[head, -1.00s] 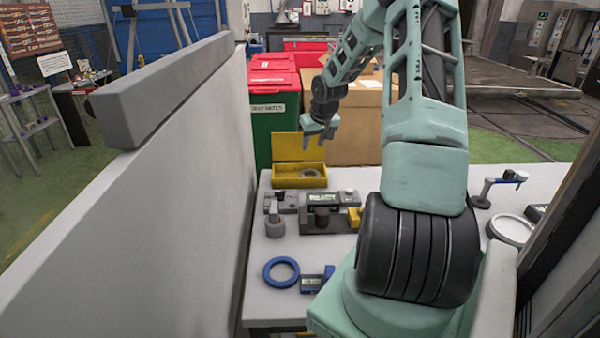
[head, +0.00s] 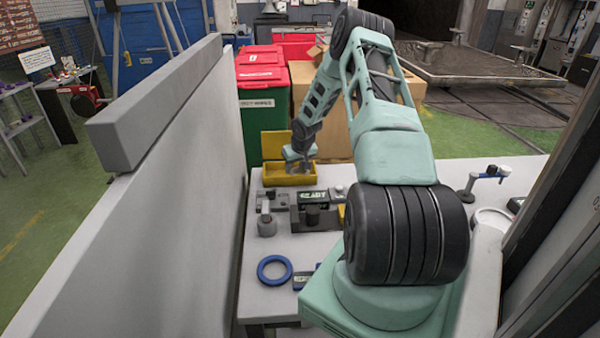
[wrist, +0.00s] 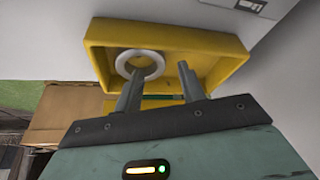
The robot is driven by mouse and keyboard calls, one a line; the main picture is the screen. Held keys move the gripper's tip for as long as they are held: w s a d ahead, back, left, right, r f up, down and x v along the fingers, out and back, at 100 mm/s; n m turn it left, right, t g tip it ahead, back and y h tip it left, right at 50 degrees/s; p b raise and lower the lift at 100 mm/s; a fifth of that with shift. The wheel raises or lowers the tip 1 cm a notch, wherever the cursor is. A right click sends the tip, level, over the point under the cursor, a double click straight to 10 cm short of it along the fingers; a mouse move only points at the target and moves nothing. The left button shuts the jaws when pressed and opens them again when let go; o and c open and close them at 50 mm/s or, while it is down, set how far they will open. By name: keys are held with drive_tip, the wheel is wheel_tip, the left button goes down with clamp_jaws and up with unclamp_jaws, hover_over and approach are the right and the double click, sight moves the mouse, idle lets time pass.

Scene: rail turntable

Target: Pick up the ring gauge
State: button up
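A pale ring (wrist: 139,53), which looks like a ring gauge, lies in a yellow open bin (wrist: 218,38). The bin (head: 288,181) stands at the far end of the bench in the head view. My gripper (head: 301,163) is low over the bin. In the wrist view my gripper (wrist: 161,70) is open, fingers apart and pointing into the bin. The left fingertip overlaps the ring's lower edge in the picture; I cannot tell whether they touch. The gripper hides the ring in the head view. A blue ring (head: 262,275) lies on the near bench.
A grey wall panel (head: 180,210) runs along the bench's left side. Grey measuring devices (head: 313,216) stand just in front of the bin. A cardboard box (head: 335,143) and a green-and-red waste bin (head: 262,118) are behind it. A pale ring-shaped object (head: 490,217) is at right.

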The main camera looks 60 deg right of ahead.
sight(293, 173)
drive_tip(key=shift+p+x, duration=0.6)
drive_tip(key=shift+x, duration=1.15)
drive_tip(key=shift+w, duration=0.1)
clamp_jaws()
